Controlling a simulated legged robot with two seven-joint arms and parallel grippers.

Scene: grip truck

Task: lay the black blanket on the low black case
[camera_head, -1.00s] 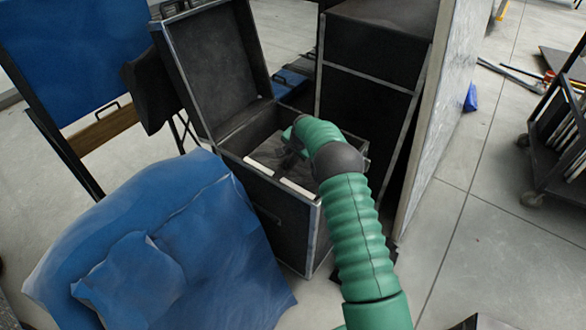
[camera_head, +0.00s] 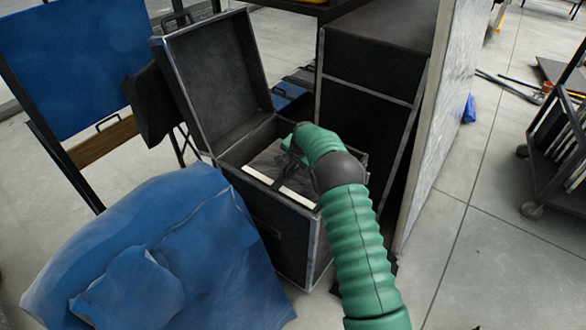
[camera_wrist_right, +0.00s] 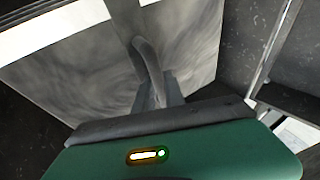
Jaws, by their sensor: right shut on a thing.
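My right gripper (camera_head: 288,152) reaches into the open black case (camera_head: 275,222), whose lid is tilted back. My forearm and hand hide part of the case's interior. I cannot tell whether the low black case is this one or another. My left gripper is not in view.
A blue cloth (camera_head: 165,250) is heaped left of the case. A tall black cabinet (camera_head: 368,105) and a pale upright panel (camera_head: 440,120) stand close behind and right. A dark cart (camera_head: 555,150) is at far right.

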